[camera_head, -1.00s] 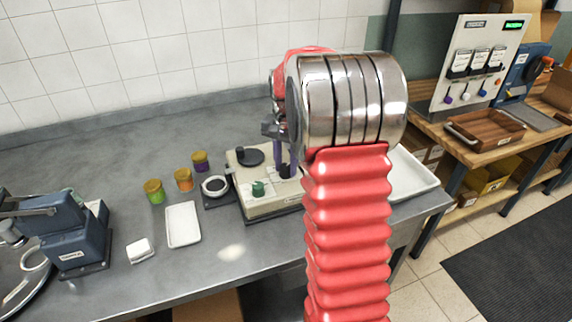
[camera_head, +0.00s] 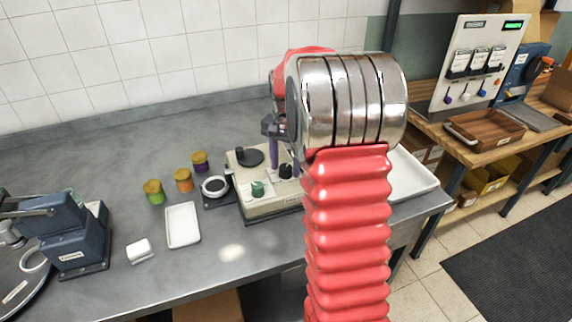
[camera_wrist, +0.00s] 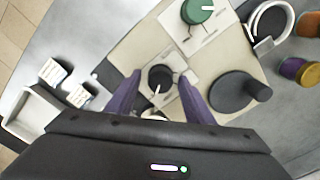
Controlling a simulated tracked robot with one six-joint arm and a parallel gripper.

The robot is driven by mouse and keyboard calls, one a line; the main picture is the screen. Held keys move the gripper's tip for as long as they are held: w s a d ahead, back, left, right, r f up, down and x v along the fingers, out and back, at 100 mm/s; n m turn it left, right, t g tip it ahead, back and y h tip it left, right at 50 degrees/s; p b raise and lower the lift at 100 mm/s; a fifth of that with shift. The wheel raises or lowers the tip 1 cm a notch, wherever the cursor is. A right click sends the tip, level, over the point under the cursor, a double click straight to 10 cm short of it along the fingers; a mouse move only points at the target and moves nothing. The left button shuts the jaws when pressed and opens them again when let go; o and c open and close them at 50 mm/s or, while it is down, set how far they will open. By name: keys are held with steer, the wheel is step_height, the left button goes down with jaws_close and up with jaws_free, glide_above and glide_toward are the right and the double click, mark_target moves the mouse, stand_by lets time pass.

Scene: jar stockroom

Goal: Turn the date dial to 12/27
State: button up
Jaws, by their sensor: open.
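A beige machine (camera_head: 272,205) stands on the grey counter in the head view, partly hidden by my arm. On its top are a green knob (camera_head: 258,188), a black knob (camera_head: 286,171) and a black disc with an upright peg (camera_head: 248,155). In the wrist view my gripper (camera_wrist: 159,77) is open, its purple fingers on either side of the black knob (camera_wrist: 160,80), which has a white pointer line. I cannot tell whether the fingers reach down beside it. The green knob (camera_wrist: 198,11) is above it in that view. Plate markings are too small to read.
Jars with yellow lids (camera_head: 154,191) and a white tray (camera_head: 183,225) stand left of the machine. A round black-and-white part (camera_head: 214,186) is close on its left. A larger white tray (camera_head: 410,178) is on the right. A blue device (camera_head: 72,235) is at far left.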

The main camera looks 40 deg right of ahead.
mark_target(286, 167)
step_height(286, 167, up, 14)
steer(key=shift+f, duration=0.2)
stand_by(0.4)
steer(key=shift+s, duration=0.15)
stand_by(0.4)
